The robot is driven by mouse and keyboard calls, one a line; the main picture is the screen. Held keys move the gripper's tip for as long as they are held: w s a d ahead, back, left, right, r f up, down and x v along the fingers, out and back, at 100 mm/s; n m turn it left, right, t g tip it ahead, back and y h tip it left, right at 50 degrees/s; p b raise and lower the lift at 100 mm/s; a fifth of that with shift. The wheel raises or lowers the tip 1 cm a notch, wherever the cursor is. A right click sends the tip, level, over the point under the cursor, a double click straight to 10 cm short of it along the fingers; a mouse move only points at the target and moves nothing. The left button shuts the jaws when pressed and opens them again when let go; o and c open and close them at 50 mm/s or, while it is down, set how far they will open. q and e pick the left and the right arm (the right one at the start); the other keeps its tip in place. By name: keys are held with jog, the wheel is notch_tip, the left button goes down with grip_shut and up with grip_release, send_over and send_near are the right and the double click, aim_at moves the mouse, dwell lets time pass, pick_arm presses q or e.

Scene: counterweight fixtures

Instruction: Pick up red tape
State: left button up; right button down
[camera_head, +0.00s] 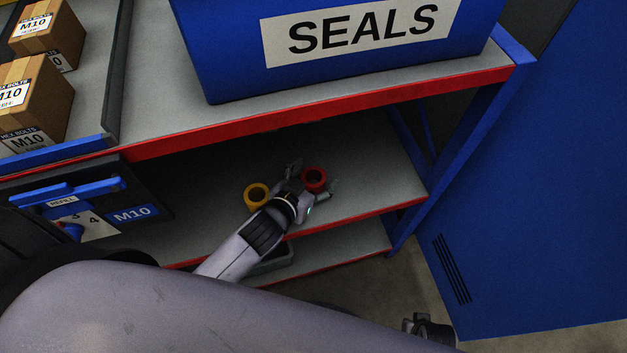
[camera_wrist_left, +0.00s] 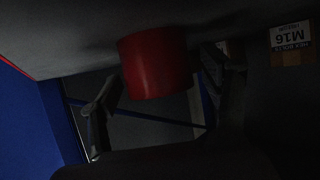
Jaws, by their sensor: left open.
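The red tape (camera_head: 314,179) is a roll standing on the grey lower shelf, and its open top shows in the head view. It also shows in the left wrist view (camera_wrist_left: 158,64), between the two fingers. My left gripper (camera_head: 312,177) is open around the red tape, with one finger on each side. A gap shows between the left finger and the roll in the wrist view; contact on the other side I cannot tell. A dark part at the lower right, which looks like my right gripper (camera_head: 430,328), is mostly hidden behind my own arm.
A yellow tape roll (camera_head: 257,195) stands just left of my left gripper on the lower shelf (camera_head: 375,170). The upper shelf's red edge (camera_head: 270,120) overhangs it, with a blue SEALS bin (camera_head: 230,70) above. An M16 box (camera_wrist_left: 291,45) shows in the wrist view. A blue post (camera_head: 460,140) bounds the right.

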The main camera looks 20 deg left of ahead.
pick_arm(q)
jog(key=c, duration=1.3)
